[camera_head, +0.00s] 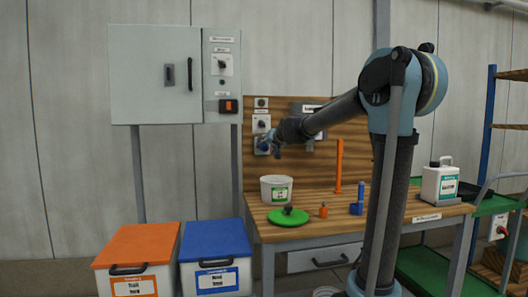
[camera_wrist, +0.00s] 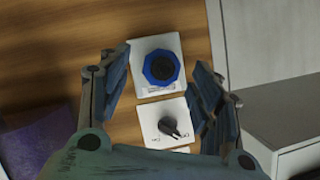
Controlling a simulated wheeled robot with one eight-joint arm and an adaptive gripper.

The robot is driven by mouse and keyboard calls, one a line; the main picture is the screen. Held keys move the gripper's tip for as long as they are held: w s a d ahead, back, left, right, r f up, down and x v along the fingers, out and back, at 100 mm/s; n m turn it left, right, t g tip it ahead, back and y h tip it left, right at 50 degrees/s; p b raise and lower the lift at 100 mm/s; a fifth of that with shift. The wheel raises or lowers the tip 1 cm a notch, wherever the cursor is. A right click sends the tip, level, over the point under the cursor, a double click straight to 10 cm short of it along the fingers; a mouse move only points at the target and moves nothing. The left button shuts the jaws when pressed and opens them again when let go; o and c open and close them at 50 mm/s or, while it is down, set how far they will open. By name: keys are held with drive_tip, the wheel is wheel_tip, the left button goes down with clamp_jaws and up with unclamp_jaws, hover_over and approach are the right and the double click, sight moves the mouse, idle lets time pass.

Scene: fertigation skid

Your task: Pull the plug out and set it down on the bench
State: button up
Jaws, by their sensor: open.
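A blue, many-sided piece with a round black centre (camera_wrist: 161,67), which looks like the plug in its socket, sits on a white plate on the wooden backboard. My gripper (camera_wrist: 160,62) is open, with one finger on either side of it and nothing held. I cannot tell how far the fingertips are from the plate. In the head view my gripper (camera_head: 268,141) is in front of the lowest white plate on the backboard and partly hides it. The bench top (camera_head: 345,207) is below and to the right of it.
A white plate with a black knob (camera_wrist: 170,128) adjoins the blue piece. On the bench stand a white bucket (camera_head: 276,189), a green disc (camera_head: 289,217), an orange post (camera_head: 339,165), a blue part (camera_head: 358,200) and a white jug (camera_head: 439,184). A grey cabinet (camera_head: 155,75) is left.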

sight(266, 146)
drive_tip(key=shift+x, duration=2.2)
drive_tip(key=c, duration=1.2)
drive_tip(key=shift+o, duration=0.2)
drive_tip(key=shift+s+d, duration=0.1)
drive_tip(key=shift+s, duration=0.35)
drive_tip(key=shift+s+d, duration=0.2)
drive_tip(key=shift+s, duration=0.45)
drive_tip(key=shift+s+d, duration=0.2)
drive_tip(key=shift+s, duration=0.45)
drive_tip(key=shift+s, duration=0.1)
